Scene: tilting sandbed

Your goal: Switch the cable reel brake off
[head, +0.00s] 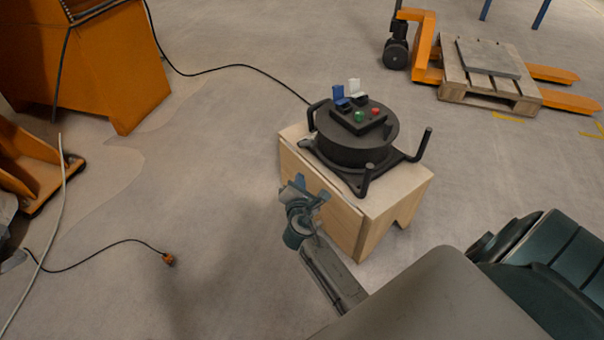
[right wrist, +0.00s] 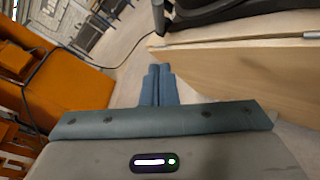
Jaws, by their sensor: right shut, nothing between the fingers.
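A black cable reel (head: 357,145) stands on a light wooden box in the middle of the head view. On its top panel are a green button (head: 359,116), a red button (head: 376,111), a raised blue flap (head: 339,92) and a raised white flap (head: 354,87). I cannot tell which part is the brake. My right gripper (head: 304,192) is just in front of and left of the box, below the reel's top. Its fingers (right wrist: 158,85) are shut and empty in the right wrist view. Part of the black reel (right wrist: 215,12) shows there at the top. My left gripper is not in view.
The wooden box (head: 400,192) has its front side close to my right gripper. An orange machine (head: 90,70) stands at the upper left. A pallet (head: 490,80) on an orange pallet truck is at the upper right. A black cable (head: 235,67) runs across the floor.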

